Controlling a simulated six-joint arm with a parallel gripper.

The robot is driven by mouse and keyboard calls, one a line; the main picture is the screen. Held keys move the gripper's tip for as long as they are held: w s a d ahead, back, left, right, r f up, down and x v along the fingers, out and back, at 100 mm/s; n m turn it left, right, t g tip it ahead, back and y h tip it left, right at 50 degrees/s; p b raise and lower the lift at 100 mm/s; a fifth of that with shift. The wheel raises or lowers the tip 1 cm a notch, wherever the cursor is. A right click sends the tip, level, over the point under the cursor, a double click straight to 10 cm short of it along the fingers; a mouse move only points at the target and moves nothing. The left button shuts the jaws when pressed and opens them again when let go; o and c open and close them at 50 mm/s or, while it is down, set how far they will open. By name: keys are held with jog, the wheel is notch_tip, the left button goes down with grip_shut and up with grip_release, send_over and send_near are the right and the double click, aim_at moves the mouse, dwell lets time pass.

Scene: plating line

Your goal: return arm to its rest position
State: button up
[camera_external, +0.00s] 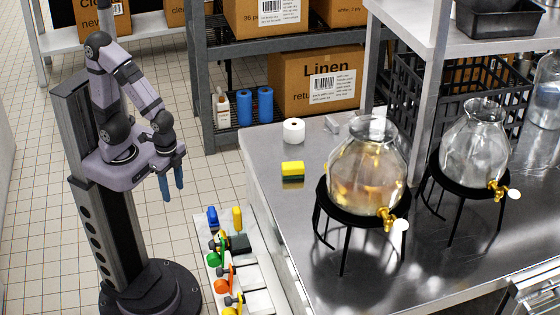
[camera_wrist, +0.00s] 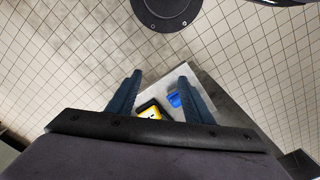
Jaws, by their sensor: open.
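My gripper (camera_external: 172,184) hangs from my folded arm, with its two blue fingers pointing down and nothing between them. It is over the floor to the left of the steel counter, above and left of a low white surface holding colored items. In the wrist view my gripper (camera_wrist: 158,84) shows both blue fingers wide apart, with the floor and part of the white surface visible between and beyond them. My arm is folded up close to its column.
A steel counter (camera_external: 285,225) carries two glass dispensers (camera_external: 366,165) (camera_external: 470,145) on black stands, a yellow-green sponge (camera_external: 292,171) and a white roll (camera_external: 294,131). The low white surface (camera_external: 262,302) holds several colored bottles or tools. Shelves with boxes (camera_external: 316,82) stand behind. Tiled floor around my base is clear.

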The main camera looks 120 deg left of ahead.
notch_tip(320, 180, up, 11)
jog(key=p, duration=0.9)
jog(key=shift+p, duration=0.35)
